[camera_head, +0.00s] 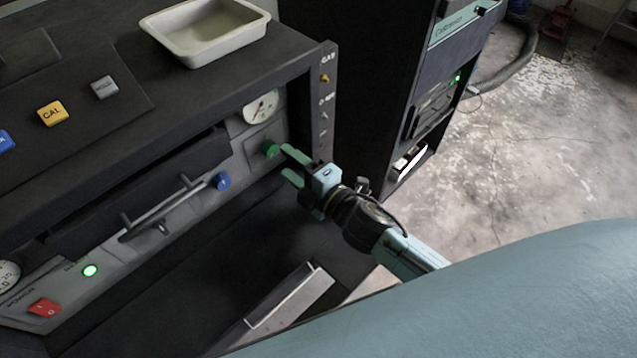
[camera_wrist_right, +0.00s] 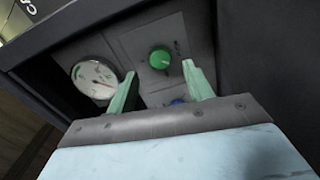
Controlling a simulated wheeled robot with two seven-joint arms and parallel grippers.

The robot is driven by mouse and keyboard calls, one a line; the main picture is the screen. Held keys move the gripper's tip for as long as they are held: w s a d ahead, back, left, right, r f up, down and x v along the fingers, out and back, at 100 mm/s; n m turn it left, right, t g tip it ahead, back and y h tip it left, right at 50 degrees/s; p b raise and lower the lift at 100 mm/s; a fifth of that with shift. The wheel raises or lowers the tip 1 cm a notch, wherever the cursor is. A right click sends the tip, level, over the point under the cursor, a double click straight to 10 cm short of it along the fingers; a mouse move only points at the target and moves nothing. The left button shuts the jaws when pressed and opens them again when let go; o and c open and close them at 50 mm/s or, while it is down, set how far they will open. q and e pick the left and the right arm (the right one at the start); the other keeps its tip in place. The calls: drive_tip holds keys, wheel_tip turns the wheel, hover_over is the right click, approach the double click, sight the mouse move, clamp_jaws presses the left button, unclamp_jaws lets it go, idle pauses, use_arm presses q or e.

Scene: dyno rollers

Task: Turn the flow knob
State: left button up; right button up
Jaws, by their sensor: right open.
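A green round knob (camera_head: 270,148) sits on the grey front panel, below a round dial gauge (camera_head: 261,107). It is likely the flow knob, but its label is too small to read. In the right wrist view the green knob (camera_wrist_right: 160,58) lies ahead of and between the two fingers. My right gripper (camera_head: 288,163) is open and empty, its fingertips close to the knob, with no clear contact. It also shows in the right wrist view (camera_wrist_right: 158,85). My left gripper is not in view.
A blue knob (camera_head: 221,182) and a drawer handle (camera_head: 160,208) are left of the green knob. A red switch (camera_head: 44,307) is at lower left. A white tray (camera_head: 205,32) stands on top. A dark rack (camera_head: 370,90) stands to the right.

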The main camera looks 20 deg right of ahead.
drive_tip(key=v, duration=0.9)
